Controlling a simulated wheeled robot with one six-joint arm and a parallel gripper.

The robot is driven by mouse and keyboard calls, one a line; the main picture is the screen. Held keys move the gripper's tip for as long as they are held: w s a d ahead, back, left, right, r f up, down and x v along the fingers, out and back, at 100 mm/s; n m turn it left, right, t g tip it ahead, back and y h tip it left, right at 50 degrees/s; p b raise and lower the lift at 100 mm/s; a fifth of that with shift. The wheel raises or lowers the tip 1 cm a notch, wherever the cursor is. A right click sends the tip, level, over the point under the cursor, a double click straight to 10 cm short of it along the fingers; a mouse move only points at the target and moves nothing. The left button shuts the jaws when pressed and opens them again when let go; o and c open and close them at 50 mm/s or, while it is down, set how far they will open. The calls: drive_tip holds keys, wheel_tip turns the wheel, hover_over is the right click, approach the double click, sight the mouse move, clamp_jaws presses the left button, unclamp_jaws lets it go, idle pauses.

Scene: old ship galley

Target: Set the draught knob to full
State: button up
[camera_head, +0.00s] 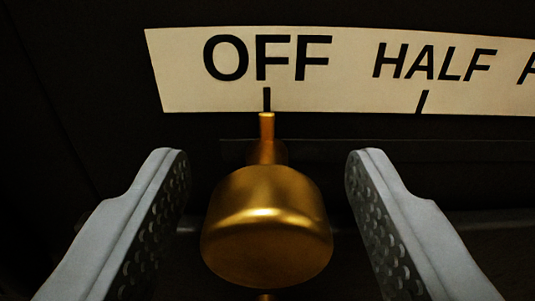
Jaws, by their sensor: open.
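The draught knob (267,228) is a round brass knob with a narrow pointer (267,128) at its top. The pointer lines up with the black tick under OFF on a cream label strip (200,92). The strip also reads HALF to the right, and a further word beginning like F is cut off by the right edge. My gripper (267,165) is open, with one grey finger on each side of the knob. A gap shows between each finger and the knob, so neither finger appears to touch it.
A dark panel (75,80) lies behind the knob and strip. A faint horizontal edge or bar runs behind the fingers, too dark to make out. A small brass piece (265,297) shows below the knob at the bottom edge.

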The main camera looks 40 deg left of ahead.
clamp_jaws()
drive_tip(key=w+d, duration=0.2)
drive_tip(key=d, duration=0.1)
drive_tip(key=w+d, duration=0.5)
drive_tip(key=d, duration=0.2)
drive_tip(key=shift+w, duration=0.2)
unclamp_jaws()
drive_tip(key=shift+d, duration=0.15)
drive_tip(key=v, duration=1.7)
drive_tip(key=shift+s, duration=0.1)
